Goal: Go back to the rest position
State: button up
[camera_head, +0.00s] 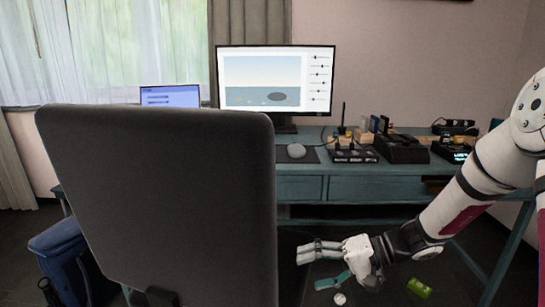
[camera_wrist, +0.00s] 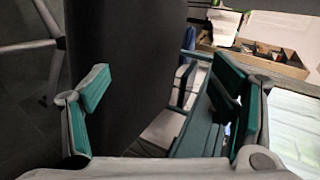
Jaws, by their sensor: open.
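My gripper (camera_head: 313,268) is at the lower middle of the head view, in front of the desk and just right of the chair back. Its grey and teal fingers are spread apart with nothing seen between them. In the wrist view, the two teal-padded fingers of my gripper (camera_wrist: 160,85) stand wide apart. My arm comes in from the right edge of the head view and slopes down to the left.
A dark chair back (camera_head: 160,200) fills the left front; its distance from my fingers is unclear. The teal desk (camera_head: 300,187) bears a monitor (camera_head: 276,82) and dark devices (camera_head: 402,148). A green item (camera_head: 419,288) and a white round item (camera_head: 340,298) lie low, near my gripper.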

jog(key=s+d+r+t+h, duration=0.1)
jog(key=s+d+r+h, duration=0.25)
jog(key=s+r, duration=0.35)
jog(key=s+d+r+t+h, duration=0.25)
jog(key=s+r+h, duration=0.25)
jog(key=s, duration=0.3)
jog(key=s+d+r+h, duration=0.3)
jog(key=s+r+h, duration=0.1)
jog(key=s+r, duration=0.35)
jog(key=s+f+g, duration=0.2)
jog(key=s+g, duration=0.1)
jog(key=s, duration=0.3)
jog(key=s+f+g, duration=0.2)
jog(key=s+f, duration=0.1)
jog(key=s, duration=0.4)
notch_tip(320, 180, up, 36)
jog(key=t+p, duration=0.4)
jog(key=p, duration=3.1)
jog(key=shift+w+d+r+n, duration=0.15)
jog(key=shift+w+d+n, duration=0.15)
jog(key=shift+n, duration=0.1)
